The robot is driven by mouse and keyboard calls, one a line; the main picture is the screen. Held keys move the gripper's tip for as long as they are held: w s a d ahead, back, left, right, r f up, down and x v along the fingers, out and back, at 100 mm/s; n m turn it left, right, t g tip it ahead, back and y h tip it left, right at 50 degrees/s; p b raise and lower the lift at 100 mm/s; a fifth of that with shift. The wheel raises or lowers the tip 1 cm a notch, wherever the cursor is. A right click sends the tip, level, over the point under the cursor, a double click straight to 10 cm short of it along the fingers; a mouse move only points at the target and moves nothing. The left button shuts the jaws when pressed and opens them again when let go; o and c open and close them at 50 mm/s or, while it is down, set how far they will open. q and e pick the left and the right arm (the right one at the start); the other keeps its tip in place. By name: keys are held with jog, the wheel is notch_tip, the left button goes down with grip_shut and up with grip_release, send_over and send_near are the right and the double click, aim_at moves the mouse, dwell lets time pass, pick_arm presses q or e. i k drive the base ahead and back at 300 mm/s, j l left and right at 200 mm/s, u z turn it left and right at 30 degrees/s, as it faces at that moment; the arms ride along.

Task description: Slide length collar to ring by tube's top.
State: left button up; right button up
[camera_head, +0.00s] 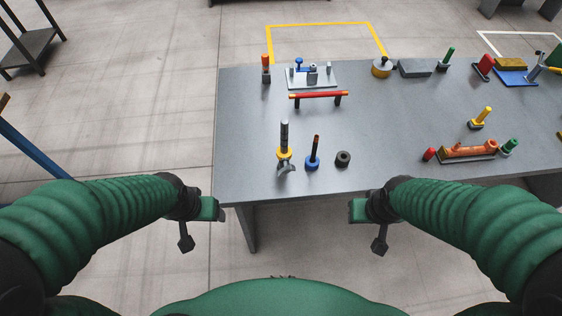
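An upright dark tool (284,132) stands near the table's front left, with grey splayed parts at its foot. A yellow collar (284,153) sits around its lower part. Just right of it, a dark upright rod with an orange-red top (316,143) stands on a blue round base (312,162). A dark ring-shaped piece (343,159) lies further right. I cannot tell for sure which part is the tube's ring. My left gripper (209,209) is off the table's front left corner. My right gripper (359,210) is before the front edge. Both are apart from these objects; their finger gaps are unclear.
The grey table (400,120) has a clear middle. A red bar (318,95) on black supports and a plate with small fittings (311,76) stand behind. An orange-brown holder (468,150) and a yellow-handled piece (482,117) stand right. Several tools line the back.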

aim_at(281, 157)
jog(key=i+j, duration=0.9)
jog(key=k+j+u, duration=0.05)
jog(key=j, duration=0.05)
